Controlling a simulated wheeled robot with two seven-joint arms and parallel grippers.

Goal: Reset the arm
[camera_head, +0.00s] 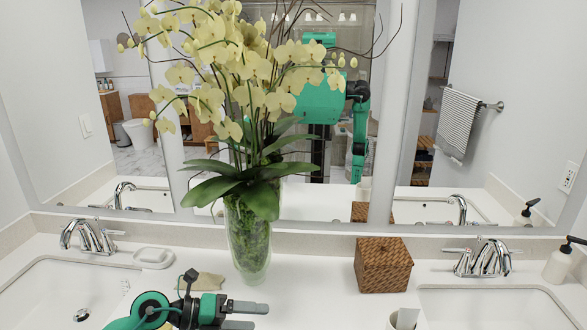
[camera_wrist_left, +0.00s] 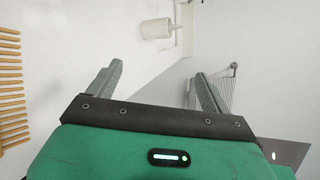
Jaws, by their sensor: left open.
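My left gripper (camera_head: 252,315) is at the bottom of the head view, over the white counter (camera_head: 310,300) and in front of the glass vase. Its grey fingers point right, and they are apart and empty. In the left wrist view, its two fingers (camera_wrist_left: 155,85) are spread with nothing between them. My right gripper is not directly in view. The mirror shows a reflection of my green body and an arm.
A vase (camera_head: 247,240) of yellow orchids stands behind my gripper. A woven box (camera_head: 383,265) stands right of it. Sinks with taps lie at left (camera_head: 60,290) and right (camera_head: 490,308). A soap dish (camera_head: 154,257) and soap dispenser (camera_head: 560,262) stand near them. A cup (camera_head: 403,320) is at the front.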

